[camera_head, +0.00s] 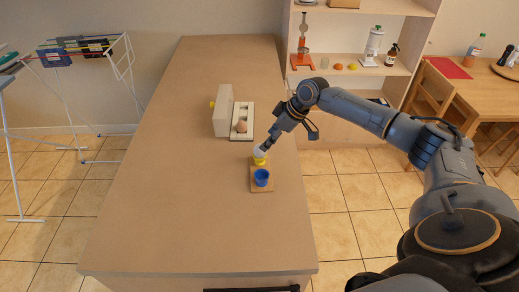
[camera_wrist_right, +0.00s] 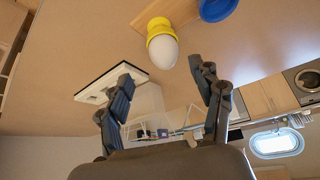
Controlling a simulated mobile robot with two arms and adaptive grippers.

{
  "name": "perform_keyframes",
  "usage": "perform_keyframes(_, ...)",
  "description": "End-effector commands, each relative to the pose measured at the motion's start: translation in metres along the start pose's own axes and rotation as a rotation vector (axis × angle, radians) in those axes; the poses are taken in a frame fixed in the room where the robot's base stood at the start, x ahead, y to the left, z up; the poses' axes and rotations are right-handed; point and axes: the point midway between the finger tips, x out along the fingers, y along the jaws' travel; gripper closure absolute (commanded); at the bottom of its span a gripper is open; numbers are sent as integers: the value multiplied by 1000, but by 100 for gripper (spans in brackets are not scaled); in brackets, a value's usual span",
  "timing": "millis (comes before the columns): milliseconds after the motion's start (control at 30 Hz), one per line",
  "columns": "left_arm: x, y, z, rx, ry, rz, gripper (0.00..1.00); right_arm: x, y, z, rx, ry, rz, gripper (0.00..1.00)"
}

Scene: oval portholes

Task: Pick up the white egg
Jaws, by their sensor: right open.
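The white egg (camera_head: 258,152) sits in a yellow cup (camera_head: 260,162) on the table. In the right wrist view the egg (camera_wrist_right: 163,52) shows out of the yellow cup's rim (camera_wrist_right: 159,27). My right gripper (camera_head: 264,147) is close to the egg in the head view and partly covers it. In the right wrist view its two fingers (camera_wrist_right: 163,72) are apart and empty, with the egg ahead of the gap between them. I cannot tell whether a finger touches the egg. My left gripper is not in view.
A blue cup (camera_head: 262,178) stands on a small wooden board (camera_head: 257,188) in front of the yellow cup. The long table (camera_head: 165,210) is clear at left and front. Shelves (camera_head: 340,18) stand beyond.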

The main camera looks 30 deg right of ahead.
Motion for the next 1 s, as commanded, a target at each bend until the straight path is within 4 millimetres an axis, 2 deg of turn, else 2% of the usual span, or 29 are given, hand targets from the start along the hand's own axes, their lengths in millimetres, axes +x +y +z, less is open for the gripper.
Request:
perform_keyframes(233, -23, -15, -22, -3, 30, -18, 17, 27, -8, 0, 2, -3, -3, 34)
perform_keyframes(400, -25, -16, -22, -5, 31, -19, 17, 49, -7, 1, 2, 0, 0, 34)
perform_keyframes(667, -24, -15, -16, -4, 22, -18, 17, 53, -7, 2, 0, -1, 1, 34)
perform_keyframes(867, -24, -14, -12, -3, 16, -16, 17, 52, -7, 2, 0, 0, 1, 71)
perform_keyframes(1000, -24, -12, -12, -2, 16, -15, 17, 52, -7, 2, 0, 0, 1, 71)
